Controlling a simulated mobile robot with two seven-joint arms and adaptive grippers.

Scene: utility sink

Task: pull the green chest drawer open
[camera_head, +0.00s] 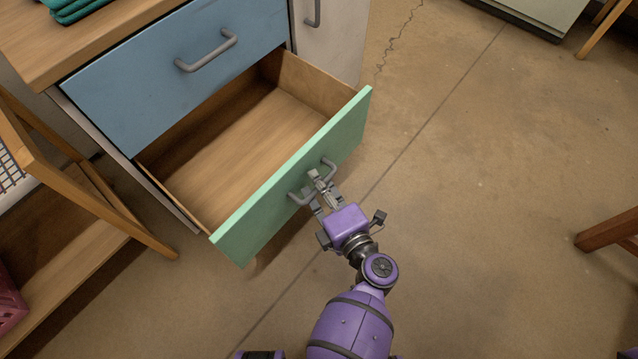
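The green chest drawer (252,222) is pulled well out of the chest, and its bare wooden inside (240,150) shows empty. Its grey handle (298,198) is on the green front. The fingers hide part of the handle. My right gripper is not in view.
A shut blue drawer (170,75) with a grey handle is above the green one. A wooden rack (75,185) stands close on the left. A reddish wooden leg (610,232) is at the right edge. The concrete floor (480,180) between is clear.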

